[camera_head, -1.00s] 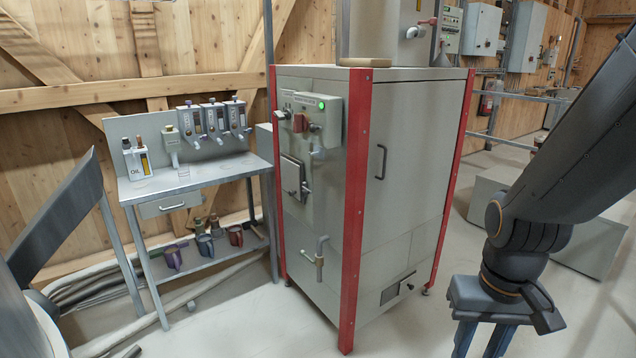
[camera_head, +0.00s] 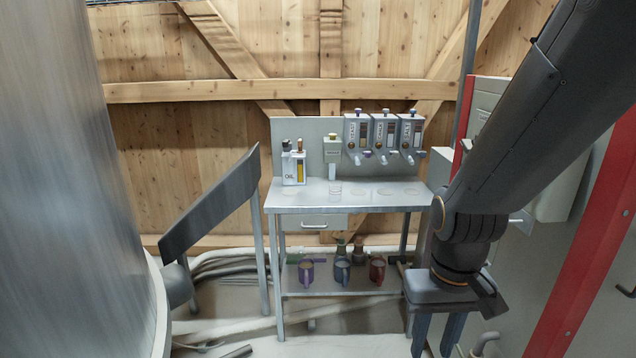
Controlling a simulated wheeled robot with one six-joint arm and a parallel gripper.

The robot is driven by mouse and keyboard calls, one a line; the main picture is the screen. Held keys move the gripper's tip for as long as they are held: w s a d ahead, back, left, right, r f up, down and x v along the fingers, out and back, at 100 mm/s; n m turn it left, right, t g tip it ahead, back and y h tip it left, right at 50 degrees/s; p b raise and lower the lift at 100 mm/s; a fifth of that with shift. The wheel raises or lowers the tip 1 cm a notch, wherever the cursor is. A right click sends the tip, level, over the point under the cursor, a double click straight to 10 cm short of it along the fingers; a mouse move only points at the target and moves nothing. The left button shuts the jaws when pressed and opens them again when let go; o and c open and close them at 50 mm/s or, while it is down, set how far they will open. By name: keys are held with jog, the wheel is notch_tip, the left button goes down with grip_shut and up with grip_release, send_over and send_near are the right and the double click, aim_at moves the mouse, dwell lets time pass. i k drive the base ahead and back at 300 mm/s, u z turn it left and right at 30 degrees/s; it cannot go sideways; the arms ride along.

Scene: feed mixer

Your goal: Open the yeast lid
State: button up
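Three grey dispensers with dark panels and small knobs on top hang side by side on the back panel above the metal table. Their vertical labels are small; the left one seems to read yeast, so I take it as the yeast dispenser (camera_head: 352,136). Its top, the yeast lid (camera_head: 357,114), looks shut. My gripper (camera_head: 436,346) points down at the lower right, in front of the table's right side and well apart from the dispensers.
The metal table (camera_head: 290,201) has a drawer (camera_head: 316,223) and a lower shelf with several mugs. An oil container (camera_head: 291,166) stands on its left. A large metal cylinder (camera_head: 60,180) fills the left side. A red-edged cabinet (camera_head: 590,240) stands at right, near my arm.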

aim_at(358, 115)
jog(key=k, duration=0.55)
jog(key=u, duration=0.6)
jog(key=i, duration=0.5)
jog(key=u, duration=0.8)
jog(key=i, duration=0.75)
jog(key=z, duration=0.6)
jog(key=i, duration=0.6)
jog(key=z, duration=0.6)
